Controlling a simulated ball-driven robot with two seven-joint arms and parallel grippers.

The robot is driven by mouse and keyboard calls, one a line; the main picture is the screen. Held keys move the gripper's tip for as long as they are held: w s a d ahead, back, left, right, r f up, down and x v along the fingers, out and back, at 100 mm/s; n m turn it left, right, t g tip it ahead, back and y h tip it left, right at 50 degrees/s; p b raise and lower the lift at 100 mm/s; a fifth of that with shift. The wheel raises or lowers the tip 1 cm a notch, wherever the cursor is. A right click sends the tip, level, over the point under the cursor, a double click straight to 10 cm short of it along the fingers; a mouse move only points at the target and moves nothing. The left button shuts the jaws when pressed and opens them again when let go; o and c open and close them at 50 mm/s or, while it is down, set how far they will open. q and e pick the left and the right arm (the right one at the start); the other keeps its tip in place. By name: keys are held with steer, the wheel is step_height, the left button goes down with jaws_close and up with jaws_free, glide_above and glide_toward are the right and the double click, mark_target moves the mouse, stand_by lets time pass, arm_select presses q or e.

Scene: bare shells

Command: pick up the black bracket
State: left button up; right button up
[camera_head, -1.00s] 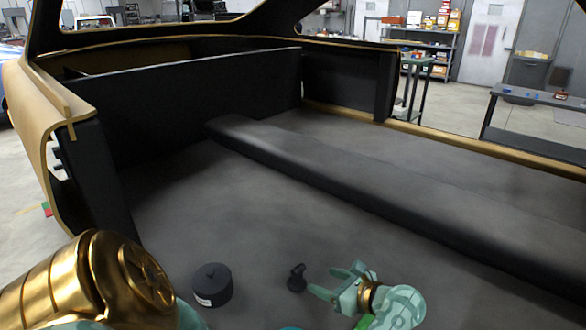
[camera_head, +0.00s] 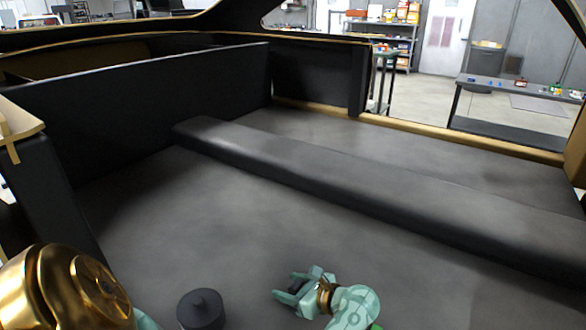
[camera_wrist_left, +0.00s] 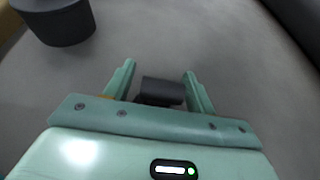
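The black bracket (camera_wrist_left: 163,92) lies between the two fingers of my left gripper (camera_wrist_left: 158,82) in the left wrist view, close to the palm. The fingers are apart, with a gap showing at least on the bracket's left side. Its lower part is hidden by the gripper body. In the head view my pale green left gripper (camera_head: 282,286) is low over the dark floor, and the bracket is a small dark shape (camera_head: 294,287) mostly hidden among the fingers. My right gripper is not in view.
A dark round canister (camera_head: 201,310) stands on the floor left of the gripper; it also shows at the top left of the left wrist view (camera_wrist_left: 58,24). A long raised ridge (camera_head: 330,182) crosses the floor beyond. A dark panel (camera_head: 150,105) rises behind.

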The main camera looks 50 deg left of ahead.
arm_select(q)
steer(key=shift+a, duration=0.1)
steer(key=c, duration=1)
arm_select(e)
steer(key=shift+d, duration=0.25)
